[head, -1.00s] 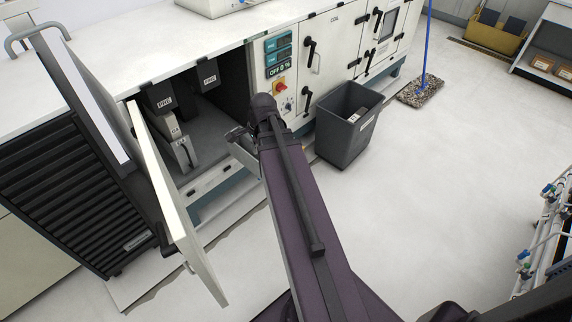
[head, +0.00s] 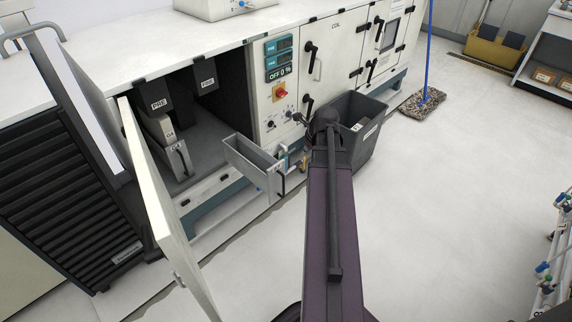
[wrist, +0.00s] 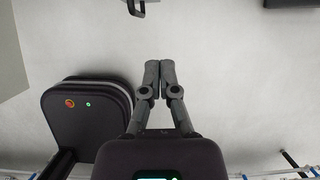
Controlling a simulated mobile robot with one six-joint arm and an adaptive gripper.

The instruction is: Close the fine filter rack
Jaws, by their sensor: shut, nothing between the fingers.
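In the head view two dark filter racks hang inside the open cabinet bay, one marked PRE (head: 159,104) and, to its right, one whose small label looks like FINE (head: 207,82). A grey open-topped box (head: 254,166) with a dark handle at its outer end juts out past the cabinet's front; I cannot tell which rack it belongs to. My arm ends to the right of this box, apart from it, and hides my gripper in the head view. In the wrist view my gripper (wrist: 160,66) is shut and empty above the pale floor.
The cream cabinet door (head: 165,205) stands open at the left. A dark grey bin (head: 368,140) stands just beyond my arm's end, against the cabinet front. A mop (head: 422,102) stands farther right. The floor (head: 455,200) on the right is clear.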

